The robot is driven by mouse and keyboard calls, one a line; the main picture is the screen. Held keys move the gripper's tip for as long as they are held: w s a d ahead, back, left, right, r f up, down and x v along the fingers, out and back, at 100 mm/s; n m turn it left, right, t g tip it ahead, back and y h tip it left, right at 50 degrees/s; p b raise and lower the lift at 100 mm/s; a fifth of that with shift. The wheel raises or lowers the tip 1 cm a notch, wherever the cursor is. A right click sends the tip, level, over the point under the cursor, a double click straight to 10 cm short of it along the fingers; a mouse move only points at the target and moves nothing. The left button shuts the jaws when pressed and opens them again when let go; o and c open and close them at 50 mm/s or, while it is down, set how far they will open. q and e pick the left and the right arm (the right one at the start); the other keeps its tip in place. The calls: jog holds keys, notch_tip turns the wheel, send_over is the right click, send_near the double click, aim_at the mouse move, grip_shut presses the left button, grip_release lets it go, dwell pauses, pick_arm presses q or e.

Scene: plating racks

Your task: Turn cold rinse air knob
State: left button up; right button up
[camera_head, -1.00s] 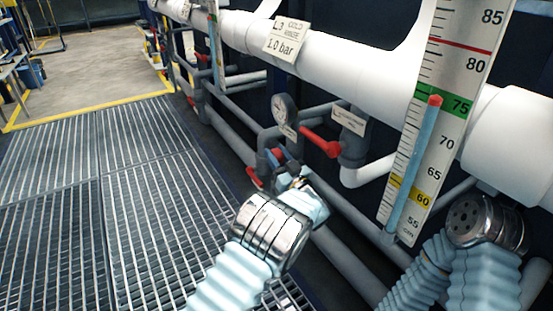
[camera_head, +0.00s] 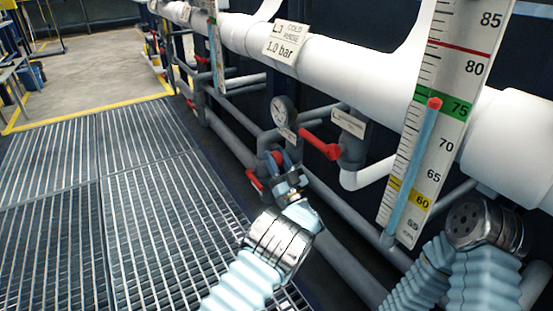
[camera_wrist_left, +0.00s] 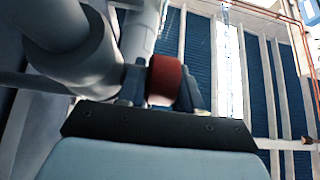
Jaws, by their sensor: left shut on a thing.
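The red round knob (camera_wrist_left: 166,80) sits between the two fingers of my left gripper (camera_wrist_left: 160,88) in the left wrist view. In the head view, the knob (camera_head: 277,157) shows only as a small red patch at the fingertips of my left gripper (camera_head: 283,162), below a round gauge (camera_head: 284,109). The left gripper is shut on the knob. Its fingers hide much of it, and I cannot tell how far it is turned. A white label reading cold rinse, 1.0 bar (camera_head: 286,41) hangs on the white pipe above. My right gripper is out of view.
A red lever handle (camera_head: 320,146) is close to the right of the gauge. Another red lever (camera_head: 255,180) is left of the left gripper. A tall scale with a blue tube (camera_head: 412,172) stands at right. The grated floor (camera_head: 110,200) at left is clear.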

pick_arm(q)
jog(key=o, duration=0.7)
jog(key=p+v, duration=0.1)
jog(key=v, duration=1.3)
